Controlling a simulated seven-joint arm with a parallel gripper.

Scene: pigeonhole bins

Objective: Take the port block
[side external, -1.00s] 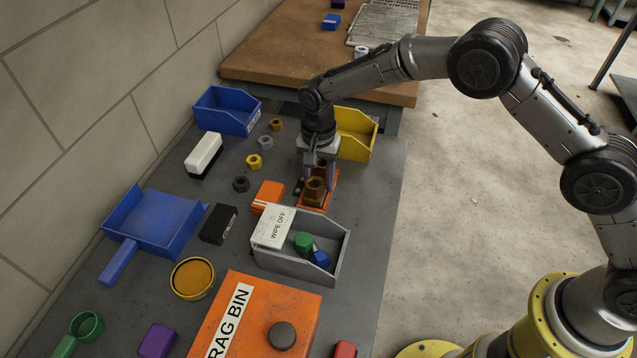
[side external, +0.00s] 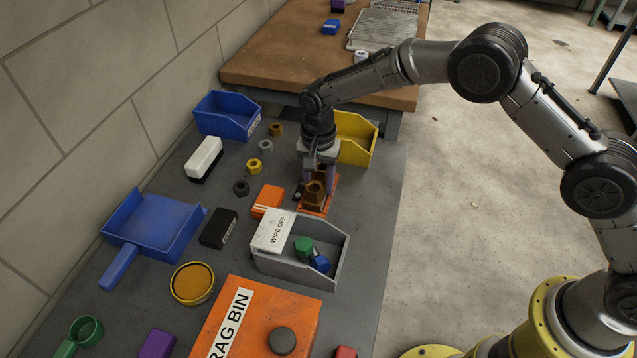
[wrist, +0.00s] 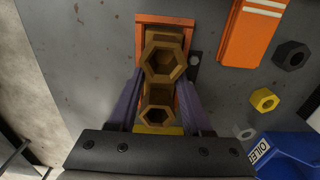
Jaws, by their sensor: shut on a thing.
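The port block is a brown piece with hexagonal openings (side external: 315,193), on an orange tray (side external: 331,188) near the right side of the bench. In the wrist view two hexagonal openings show on the block (wrist: 158,92), one behind the other, within the orange tray (wrist: 165,20). My gripper (side external: 313,178) points down at the block, with its purple fingers on either side. In the wrist view my gripper (wrist: 158,92) is shut on the block. The contact faces and the block's underside are hidden.
A grey bin (side external: 338,268) with a white "WIPE OFF" box (side external: 272,231) stands in front of the tray. A yellow bin (side external: 356,140) stands close behind my gripper. An orange box (side external: 267,200) and several loose nuts lie to the left.

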